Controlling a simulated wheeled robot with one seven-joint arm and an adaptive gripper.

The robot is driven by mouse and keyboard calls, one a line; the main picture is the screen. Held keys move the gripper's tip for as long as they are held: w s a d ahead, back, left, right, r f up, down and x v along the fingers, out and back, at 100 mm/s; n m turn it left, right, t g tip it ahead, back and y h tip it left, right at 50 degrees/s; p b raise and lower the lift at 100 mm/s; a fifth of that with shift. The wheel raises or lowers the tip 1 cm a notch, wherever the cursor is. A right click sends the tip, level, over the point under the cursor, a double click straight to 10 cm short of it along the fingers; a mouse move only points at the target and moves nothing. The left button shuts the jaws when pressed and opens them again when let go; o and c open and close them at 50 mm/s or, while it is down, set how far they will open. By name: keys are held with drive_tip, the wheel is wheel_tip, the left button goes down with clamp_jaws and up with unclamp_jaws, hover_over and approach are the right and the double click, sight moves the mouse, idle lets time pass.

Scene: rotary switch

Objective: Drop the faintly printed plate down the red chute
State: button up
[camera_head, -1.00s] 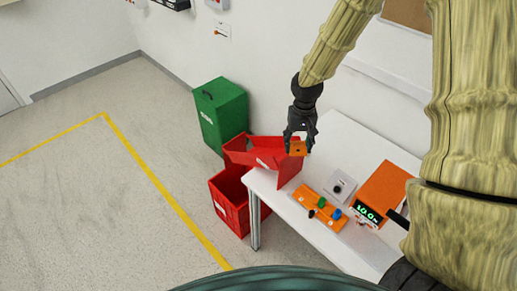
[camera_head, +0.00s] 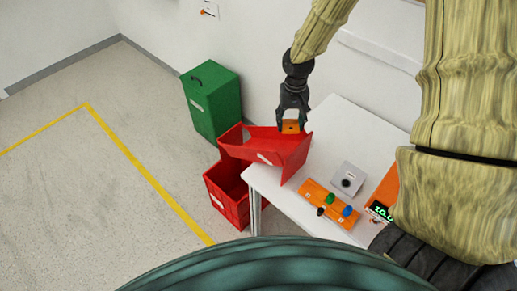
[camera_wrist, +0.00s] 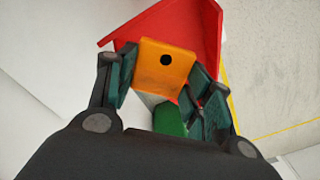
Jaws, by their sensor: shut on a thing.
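My gripper (camera_head: 291,116) is shut on a small orange plate (camera_head: 291,127) with a dark round spot. In the wrist view the plate (camera_wrist: 164,63) sits between the fingertips, and whatever print it bears cannot be read. The red chute (camera_head: 268,146) rests at the left end of the white table and slopes down to the left. My gripper holds the plate at the chute's upper right end, seemingly over it; I cannot tell whether they touch. In the wrist view the chute (camera_wrist: 185,24) lies behind the plate.
A red bin (camera_head: 228,192) stands on the floor below the chute's low end. A green bin (camera_head: 213,102) stands behind it. On the white table (camera_head: 338,135) are a grey switch box (camera_head: 346,179), an orange panel with knobs (camera_head: 328,204) and an orange device with a green display (camera_head: 380,211).

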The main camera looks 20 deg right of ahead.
drive_tip(key=shift+a+f+b, duration=0.1)
drive_tip(key=shift+f+b, duration=0.5)
drive_tip(key=shift+f, duration=0.45)
drive_tip(key=o, duration=1.1)
wheel_tip(320, 180, up, 12)
